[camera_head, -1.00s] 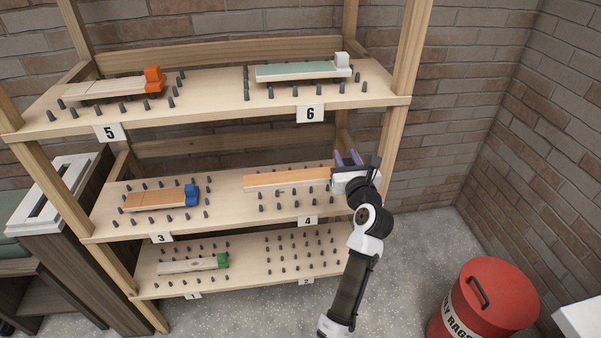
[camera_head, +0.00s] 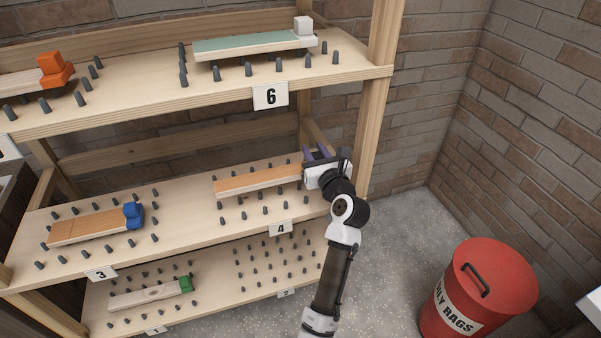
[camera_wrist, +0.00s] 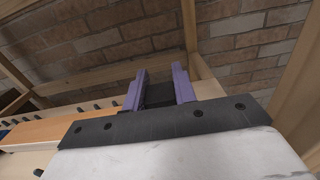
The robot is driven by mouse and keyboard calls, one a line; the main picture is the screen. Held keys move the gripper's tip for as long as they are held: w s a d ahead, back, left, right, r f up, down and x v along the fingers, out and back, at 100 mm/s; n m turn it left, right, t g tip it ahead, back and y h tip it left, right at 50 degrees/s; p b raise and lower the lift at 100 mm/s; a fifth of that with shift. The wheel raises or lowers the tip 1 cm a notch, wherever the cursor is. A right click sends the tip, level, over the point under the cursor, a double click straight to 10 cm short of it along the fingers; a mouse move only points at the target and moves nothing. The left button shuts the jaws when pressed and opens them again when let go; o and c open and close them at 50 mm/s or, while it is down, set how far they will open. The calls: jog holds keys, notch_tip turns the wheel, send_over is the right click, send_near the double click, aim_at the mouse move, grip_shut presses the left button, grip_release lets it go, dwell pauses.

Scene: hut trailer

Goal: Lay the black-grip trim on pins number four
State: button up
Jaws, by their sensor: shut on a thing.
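The trim is a long board with an orange-tan top (camera_head: 257,181), lying lengthwise over the pins of bay four on the middle shelf. It also shows at the left of the wrist view (camera_wrist: 50,129). My gripper (camera_head: 318,153) is at its right end. In the wrist view the purple fingers (camera_wrist: 160,86) are shut on the black grip (camera_wrist: 160,96). The label 4 (camera_head: 281,228) is on the shelf edge below. Pins show behind and in front of the board. I cannot tell whether it rests on pins or hangs just above them.
A blue-grip trim (camera_head: 85,227) lies in bay three, a green-grip one (camera_head: 150,293) below it. A white-grip trim (camera_head: 250,44) and an orange-grip one (camera_head: 35,78) lie on the upper shelf. A wooden post (camera_head: 381,100) stands close behind my gripper; a red bin (camera_head: 478,290) is right.

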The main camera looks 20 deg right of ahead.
notch_tip(320, 180, down, 6)
jog(key=shift+r, duration=0.15)
dwell(0.3)
jog(key=o, duration=1.1)
jog(key=shift+c, duration=0.2)
jog(key=s+b, duration=0.2)
jog(key=s, duration=1)
jog(key=shift+d, duration=0.2)
